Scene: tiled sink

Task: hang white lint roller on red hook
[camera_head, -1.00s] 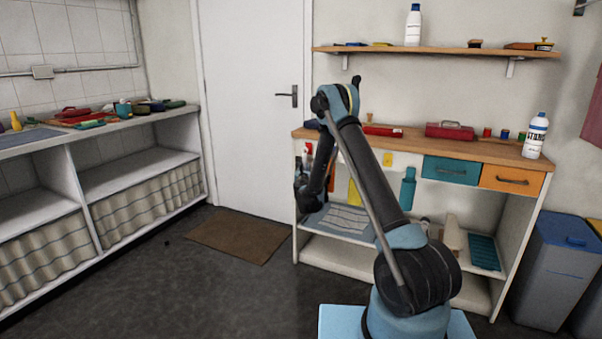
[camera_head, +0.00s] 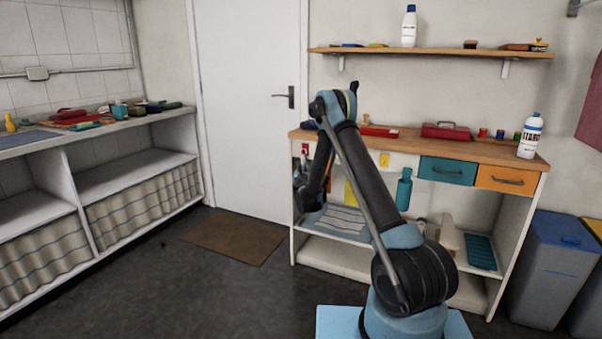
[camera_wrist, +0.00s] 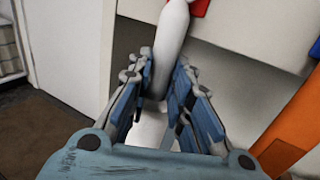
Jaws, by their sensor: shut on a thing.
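The white lint roller (camera_wrist: 172,32) stands between my fingers in the wrist view, its upper part reaching past the fingertips to the picture's top edge. My gripper (camera_wrist: 163,72) is shut on its lower, narrower part. The red hook (camera_head: 305,150) is on the white front panel under the worktop, at its left end. Part of it shows as a red patch (camera_wrist: 201,7) at the top of the wrist view, just right of the roller. The roller's top end is cut off, so I cannot tell whether it touches the hook. In the head view my arm largely hides the gripper.
A yellow hook (camera_head: 384,160) is farther right on the panel, with a teal bottle-shaped thing (camera_head: 404,188) nearby. Teal (camera_head: 447,171) and orange (camera_head: 510,178) drawers are to the right. A red toolbox (camera_head: 446,131) stands on the worktop (camera_head: 480,147). Bins stand at far right.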

